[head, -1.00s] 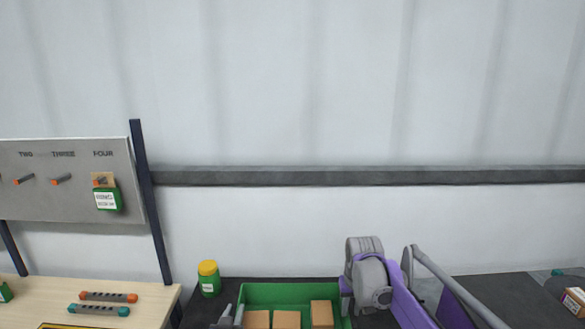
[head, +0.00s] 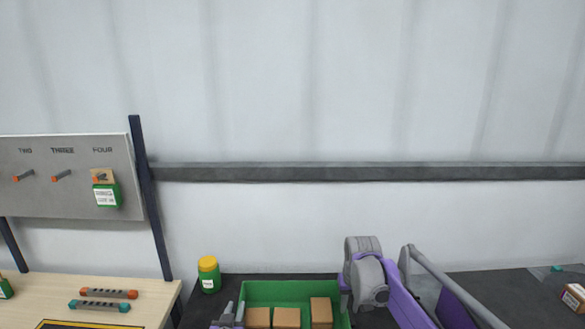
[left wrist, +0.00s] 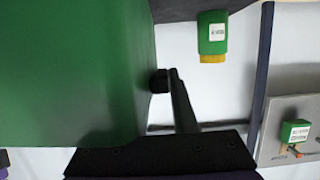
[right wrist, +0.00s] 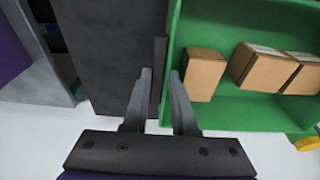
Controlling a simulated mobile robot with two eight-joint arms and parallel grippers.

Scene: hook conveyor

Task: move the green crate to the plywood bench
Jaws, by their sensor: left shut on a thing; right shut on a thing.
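The green crate (head: 275,291) stands on a dark surface at the bottom of the head view, its lower part cut off by the frame. Several brown boxes (head: 286,318) lie in it. My left gripper (head: 234,312) is shut on the crate's left wall; the left wrist view shows a finger (left wrist: 165,80) against the crate's green side (left wrist: 75,70). My right gripper (right wrist: 160,78) is shut on the crate's opposite wall, its fingers on either side of it in the right wrist view. The plywood bench (head: 152,297) is at lower left, apart from the crate.
A green jar with a yellow lid (head: 208,275) stands just left of the crate. Orange- and teal-ended bars (head: 105,300) lie on the bench, below a pegboard (head: 65,175) on dark posts. A small box (head: 573,296) is at far right.

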